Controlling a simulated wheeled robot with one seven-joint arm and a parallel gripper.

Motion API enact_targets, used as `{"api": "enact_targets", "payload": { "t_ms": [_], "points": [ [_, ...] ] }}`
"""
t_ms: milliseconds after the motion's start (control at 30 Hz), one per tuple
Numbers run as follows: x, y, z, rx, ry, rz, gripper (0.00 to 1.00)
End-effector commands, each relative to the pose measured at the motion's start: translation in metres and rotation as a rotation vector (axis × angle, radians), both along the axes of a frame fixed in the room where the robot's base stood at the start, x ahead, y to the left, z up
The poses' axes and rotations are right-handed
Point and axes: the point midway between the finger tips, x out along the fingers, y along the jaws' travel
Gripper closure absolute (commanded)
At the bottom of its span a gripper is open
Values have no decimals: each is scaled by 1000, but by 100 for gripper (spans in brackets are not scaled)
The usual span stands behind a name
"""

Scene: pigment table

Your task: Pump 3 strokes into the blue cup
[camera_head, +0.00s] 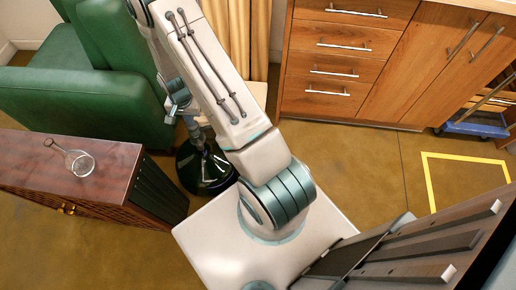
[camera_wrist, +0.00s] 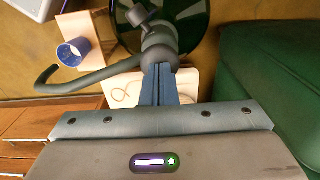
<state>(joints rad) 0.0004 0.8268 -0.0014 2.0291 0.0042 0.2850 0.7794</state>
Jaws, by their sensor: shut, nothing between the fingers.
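A large dark green bottle (camera_head: 205,172) stands on the floor left of my base; its round body also shows in the wrist view (camera_wrist: 195,22). Its grey pump head (camera_wrist: 160,45) has a long curved spout (camera_wrist: 95,78) reaching left, with the tip bent. The blue cup (camera_wrist: 70,53) stands on a light wooden surface beyond the spout in the wrist view; I cannot tell whether the tip is over it. The cup is not visible in the head view. My gripper (camera_wrist: 160,70) is shut and empty, its fingertips at the pump head; I cannot tell whether they touch.
Wooden drawers (camera_head: 340,60) line the back. A cream surface (camera_wrist: 185,82) lies below my fingers. Open floor (camera_head: 370,170) is at the right.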

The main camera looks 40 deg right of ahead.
Motion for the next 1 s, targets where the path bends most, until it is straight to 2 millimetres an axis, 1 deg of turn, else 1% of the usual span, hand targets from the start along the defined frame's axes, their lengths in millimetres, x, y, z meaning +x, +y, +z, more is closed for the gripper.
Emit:
{"api": "enact_targets", "payload": {
  "t_ms": [100,233,733,1000],
  "points": [
    [0,0,0,1,1,0,100],
    [0,0,4,0,1,0,100],
    [0,0,35,0,0,0,100],
    [0,0,37,0,1,-1,100]
  ]
}}
